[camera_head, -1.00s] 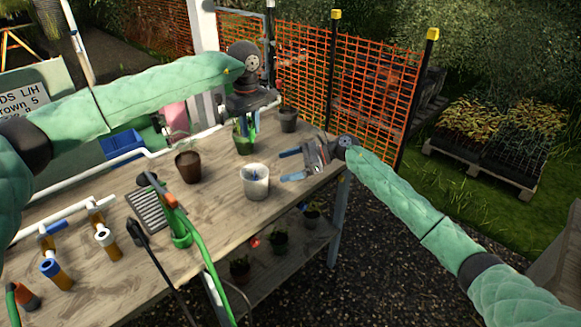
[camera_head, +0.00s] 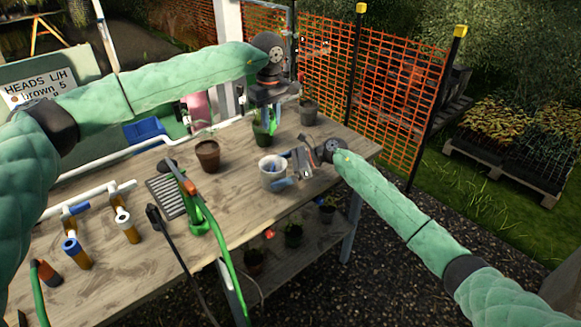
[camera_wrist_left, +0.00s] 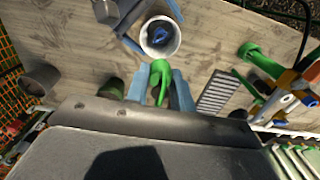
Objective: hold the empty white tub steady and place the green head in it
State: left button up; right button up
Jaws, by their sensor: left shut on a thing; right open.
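The white tub (camera_head: 272,176) stands upright on the bench; it also shows in the left wrist view (camera_wrist_left: 174,48), with a blue piece (camera_wrist_left: 159,36) inside. My left gripper (camera_wrist_left: 160,88) is shut on the green head (camera_wrist_left: 160,72), which has a curved spout; in the head view the head (camera_head: 271,124) is above the bench, behind the tub. My right gripper (camera_head: 290,170) is open and low, its blue fingers on either side of the tub. I cannot tell whether they touch it.
A brown pot (camera_head: 207,156) stands left of the tub. A dark green pot (camera_head: 261,138) and a grey pot (camera_head: 308,112) stand behind. A slotted grey tray (camera_head: 165,198), green hose tool (camera_head: 192,190) and brass-and-white fittings (camera_head: 126,226) lie to the left.

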jog(key=shift+x, duration=0.8)
jog(key=c, duration=1.1)
pick_arm(q)
jog(key=shift+f, duration=5.4)
jog(key=o, duration=1)
notch_tip(320, 180, up, 12)
jog(key=shift+f, duration=0.1)
